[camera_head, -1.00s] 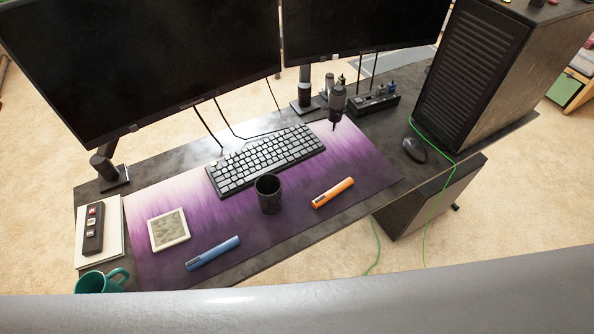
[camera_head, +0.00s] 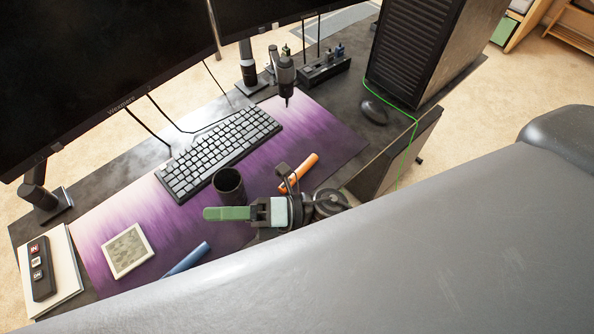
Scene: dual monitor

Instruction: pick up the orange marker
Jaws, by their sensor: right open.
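The orange marker (camera_head: 303,168) lies on the purple desk mat (camera_head: 330,130), to the right of the black cup (camera_head: 228,184). Part of my right gripper (camera_head: 228,213) overlaps its lower left end in the picture. My right gripper is open, with a green finger pointing left just below the cup. It holds nothing that I can see and is apart from the marker's upper end. I cannot tell how high it is above the mat. My left gripper is not in view.
A keyboard (camera_head: 219,150) lies behind the cup. A blue marker (camera_head: 187,259) lies to the left, partly hidden by my grey arm. A small framed square (camera_head: 127,250) is further left. A microphone (camera_head: 285,75), mouse (camera_head: 374,111) and computer tower (camera_head: 420,45) stand behind and right.

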